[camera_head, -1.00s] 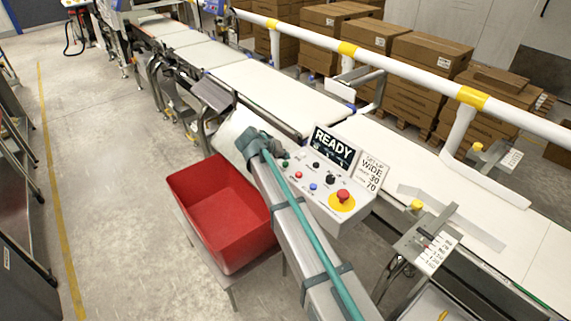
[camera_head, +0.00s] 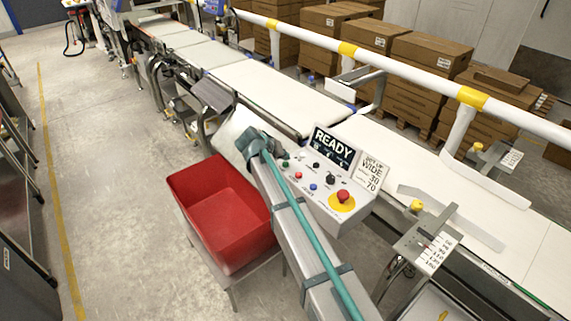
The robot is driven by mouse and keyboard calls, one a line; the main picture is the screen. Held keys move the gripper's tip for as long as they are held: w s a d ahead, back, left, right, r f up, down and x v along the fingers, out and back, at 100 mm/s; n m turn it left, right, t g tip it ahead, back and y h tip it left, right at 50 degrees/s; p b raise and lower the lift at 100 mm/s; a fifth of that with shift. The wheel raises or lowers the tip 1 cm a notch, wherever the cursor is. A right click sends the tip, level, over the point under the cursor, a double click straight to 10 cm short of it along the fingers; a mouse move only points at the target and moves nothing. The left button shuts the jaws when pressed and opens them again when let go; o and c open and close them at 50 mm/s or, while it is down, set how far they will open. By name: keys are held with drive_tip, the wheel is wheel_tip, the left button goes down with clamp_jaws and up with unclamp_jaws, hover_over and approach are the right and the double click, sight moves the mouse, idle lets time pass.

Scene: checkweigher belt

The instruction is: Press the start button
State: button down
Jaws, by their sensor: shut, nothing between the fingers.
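The control panel (camera_head: 322,208) stands beside the belt at the middle, with a READY display (camera_head: 333,147) at its back. A small green button (camera_head: 285,163) is near its left end. No label on it is readable at this size, but it is the one button I see in green. A red button (camera_head: 298,175), a blue button (camera_head: 313,187), dark knobs and a red mushroom stop on a yellow disc (camera_head: 343,197) are further right. My grey arm, with a teal hose, runs up past the panel's left side.
An empty-looking red bin (camera_head: 218,212) stands on a stand left of the panel. A setup card (camera_head: 371,174) stands beside the display. The white belt (camera_head: 272,88) and a white rail with yellow bands (camera_head: 400,68) run behind. Stacked cartons (camera_head: 432,60) are at the back.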

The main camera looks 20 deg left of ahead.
drive_tip(key=shift+f+b, duration=0.35)
drive_tip(key=shift+f, duration=0.1)
drive_tip(key=shift+f+b, duration=0.4)
drive_tip(key=shift+f, duration=0.1)
idle(0.7)
drive_tip(key=shift+r, duration=0.15)
drive_tip(key=shift+r+p, duration=0.3)
drive_tip(key=shift+r, duration=0.5)
drive_tip(key=shift+r+p, duration=0.85)
drive_tip(key=shift+r, duration=1.65)
wheel_tip(320, 180, up, 9)
drive_tip(key=p, duration=0.3)
hover_over(284, 164)
